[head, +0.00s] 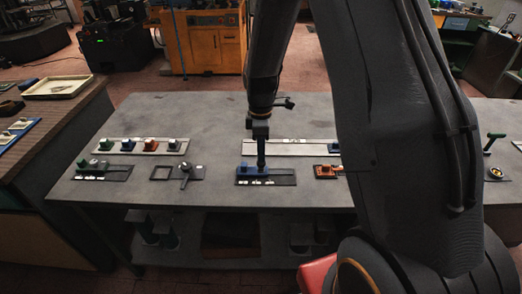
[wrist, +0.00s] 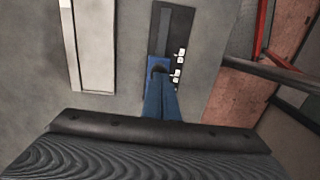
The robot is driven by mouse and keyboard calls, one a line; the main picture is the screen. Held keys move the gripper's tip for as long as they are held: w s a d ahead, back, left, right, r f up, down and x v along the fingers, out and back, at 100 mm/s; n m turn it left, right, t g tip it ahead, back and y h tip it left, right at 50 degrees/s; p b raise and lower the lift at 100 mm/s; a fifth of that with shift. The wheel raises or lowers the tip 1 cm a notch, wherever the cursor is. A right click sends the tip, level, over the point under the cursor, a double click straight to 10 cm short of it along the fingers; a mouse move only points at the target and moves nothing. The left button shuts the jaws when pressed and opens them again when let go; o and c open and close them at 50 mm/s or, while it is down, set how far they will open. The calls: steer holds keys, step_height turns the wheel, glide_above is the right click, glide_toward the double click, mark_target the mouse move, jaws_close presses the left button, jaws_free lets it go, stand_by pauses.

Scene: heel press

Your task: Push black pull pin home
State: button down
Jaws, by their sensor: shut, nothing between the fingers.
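A blue block (head: 247,168) sits at the left part of a dark plate (head: 284,181) with white labels, near the front of the grey table. The wrist view shows the blue block (wrist: 153,64) with a dark round spot, possibly the black pin's end, right at my fingertips; I cannot tell for sure. My gripper (head: 261,167) is shut and empty, pointing down onto the blue block. In the wrist view my gripper (wrist: 160,78) meets the block; I cannot tell whether it touches. The fingers hide part of the block.
A long pale strip (head: 290,141) lies behind the plate. An orange device (head: 325,171) is to the right, partly behind my arm. The table's front edge is close.

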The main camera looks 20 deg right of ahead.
step_height(320, 180, up, 13)
steer(key=w+b, duration=0.1)
steer(key=shift+r+b, duration=0.15)
steer(key=shift+b, duration=0.25)
stand_by(0.4)
steer(key=s+f+m+t+b, duration=0.1)
steer(key=s+f+m, duration=0.1)
steer(key=s+m, duration=0.5)
steer(key=s+f+m+t+b, duration=0.1)
steer(key=s+f+m, duration=0.1)
steer(key=s+m, duration=0.5)
steer(key=s, duration=0.4)
